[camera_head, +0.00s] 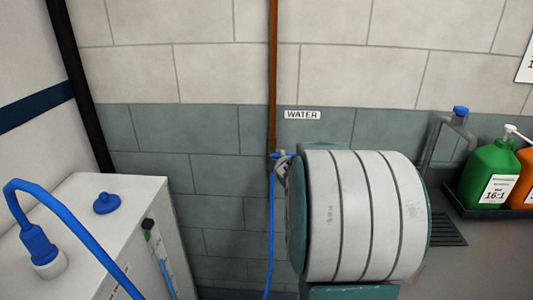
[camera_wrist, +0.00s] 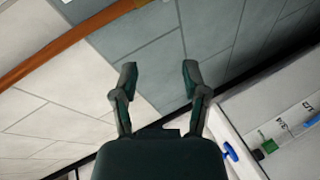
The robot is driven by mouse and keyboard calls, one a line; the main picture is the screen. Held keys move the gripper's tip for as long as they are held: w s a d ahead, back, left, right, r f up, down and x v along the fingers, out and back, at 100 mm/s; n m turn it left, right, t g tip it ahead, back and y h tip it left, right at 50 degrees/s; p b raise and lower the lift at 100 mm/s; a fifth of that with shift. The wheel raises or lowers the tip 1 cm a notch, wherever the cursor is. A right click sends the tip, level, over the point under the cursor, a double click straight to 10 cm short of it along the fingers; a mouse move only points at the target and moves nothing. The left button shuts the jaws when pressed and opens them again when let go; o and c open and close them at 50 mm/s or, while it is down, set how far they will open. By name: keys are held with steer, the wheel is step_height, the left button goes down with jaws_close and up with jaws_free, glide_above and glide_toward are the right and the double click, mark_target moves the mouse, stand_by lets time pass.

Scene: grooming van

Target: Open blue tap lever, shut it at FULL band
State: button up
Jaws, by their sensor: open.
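The blue tap lever (camera_head: 284,155) shows as a small blue bar at the lower end of the copper pipe, by the WATER sign (camera_head: 302,115). My arm partly covers the tap area, so the lever's setting is hard to tell. A white tank (camera_head: 95,225) stands at left with a sight gauge (camera_head: 161,258) on its side. The gauge has a green mark at its top and blue lower down; the exact level is unclear. My gripper (camera_wrist: 159,78) is open and empty in the wrist view, with bare wall beyond its fingers. The tap is not seen between them.
A blue hose (camera_head: 76,228) enters the tank top beside a blue cap (camera_head: 106,203). The copper pipe (camera_head: 272,70) runs down the tiled wall. At right are a grey faucet (camera_head: 455,128), a green bottle (camera_head: 489,172) and an orange bottle (camera_head: 524,185) on a black tray.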

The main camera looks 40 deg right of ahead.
steer(key=s+d+f+n+t, duration=0.2)
steer(key=d+f+n, duration=0.25)
steer(key=d, duration=0.55)
steer(key=shift+y, duration=0.3)
steer(key=x, duration=1)
steer(key=shift+w+f, duration=0.3)
steer(key=shift+f, duration=0.1)
steer(key=shift+a, duration=0.1)
steer(key=shift+m, duration=0.25)
jaws_close()
